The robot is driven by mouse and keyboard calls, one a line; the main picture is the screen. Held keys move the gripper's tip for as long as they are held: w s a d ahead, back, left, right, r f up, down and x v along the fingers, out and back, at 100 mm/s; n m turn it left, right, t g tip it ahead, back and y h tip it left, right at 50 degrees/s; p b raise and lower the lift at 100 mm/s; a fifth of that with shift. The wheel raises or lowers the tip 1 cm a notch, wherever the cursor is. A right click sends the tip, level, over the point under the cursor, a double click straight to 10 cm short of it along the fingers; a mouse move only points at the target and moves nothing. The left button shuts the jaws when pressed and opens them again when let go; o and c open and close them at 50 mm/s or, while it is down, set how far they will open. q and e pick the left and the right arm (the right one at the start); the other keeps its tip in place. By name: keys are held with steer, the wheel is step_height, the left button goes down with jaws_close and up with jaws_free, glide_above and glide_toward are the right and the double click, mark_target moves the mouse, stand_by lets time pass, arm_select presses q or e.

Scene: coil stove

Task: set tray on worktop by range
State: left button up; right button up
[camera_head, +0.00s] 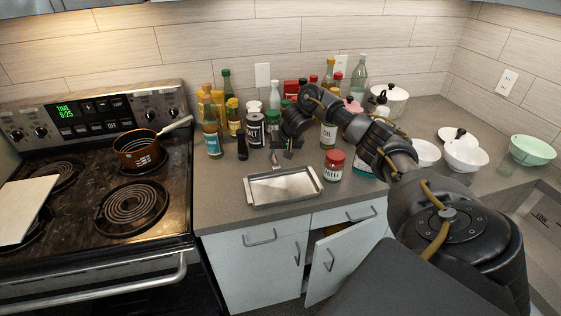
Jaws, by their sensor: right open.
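A silver metal tray (284,187) with raised rims lies flat on the grey worktop (222,207), close to its front edge and to the right of the range (100,195). My right gripper (288,152) is open, pointing down just behind the tray's far rim, and looks apart from it. Its fingertips are small and dark against the worktop. My left gripper is not in view.
A red-lidded chilli jar (334,166) stands just right of the tray. Several bottles and a salt container (255,130) crowd behind it. A copper pan (139,149) sits on a rear burner; a pale board (25,207) lies at left. A cabinet door (340,262) hangs ajar below.

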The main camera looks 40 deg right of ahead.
mark_target(275, 159)
steer(key=shift+w+p+x, duration=0.25)
steer(key=shift+p+x, duration=0.35)
steer(key=shift+x, duration=2.05)
steer(key=shift+r, duration=0.15)
steer(key=shift+c, duration=0.4)
jaws_close()
